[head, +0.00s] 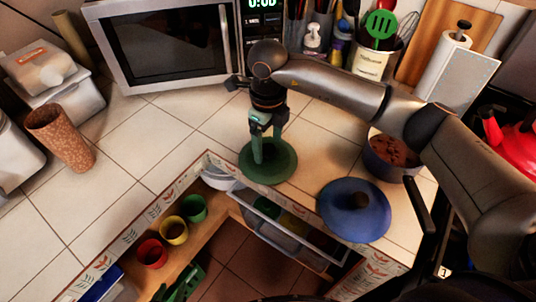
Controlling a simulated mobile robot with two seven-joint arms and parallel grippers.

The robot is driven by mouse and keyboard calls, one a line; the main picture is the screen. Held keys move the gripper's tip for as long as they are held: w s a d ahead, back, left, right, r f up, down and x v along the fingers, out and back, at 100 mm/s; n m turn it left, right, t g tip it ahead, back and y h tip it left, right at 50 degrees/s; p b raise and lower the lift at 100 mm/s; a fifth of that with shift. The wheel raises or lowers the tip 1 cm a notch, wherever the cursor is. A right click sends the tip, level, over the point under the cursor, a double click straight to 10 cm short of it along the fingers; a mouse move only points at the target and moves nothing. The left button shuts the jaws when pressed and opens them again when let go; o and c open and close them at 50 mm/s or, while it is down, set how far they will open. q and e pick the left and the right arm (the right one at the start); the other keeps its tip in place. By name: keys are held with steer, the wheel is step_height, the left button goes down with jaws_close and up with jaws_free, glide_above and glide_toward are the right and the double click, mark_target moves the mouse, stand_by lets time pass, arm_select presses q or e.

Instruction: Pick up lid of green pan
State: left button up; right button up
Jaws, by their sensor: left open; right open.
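A round dark green lid (285,168) lies on the tiled counter near its front edge. My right gripper (266,153) points straight down over the lid, fingers apart, with the tips at the lid's middle. The lid's knob is hidden by the fingers, and I cannot tell whether they touch it. No green pan can be made out. What appears to be my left gripper (180,281) is low at the bottom edge, below the counter, far from the lid and partly cut off.
A blue lid (340,215) lies to the right, near a blue pot (380,169) with brown contents. An open drawer (290,236) is below the counter edge. Red (151,254), yellow (174,231) and green (194,208) cups stand below. A microwave (165,45) is behind.

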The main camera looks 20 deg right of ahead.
steer(key=shift+f, duration=0.35)
steer(key=shift+c, duration=0.2)
jaws_close()
steer(key=shift+r, duration=0.1)
stand_by(0.4)
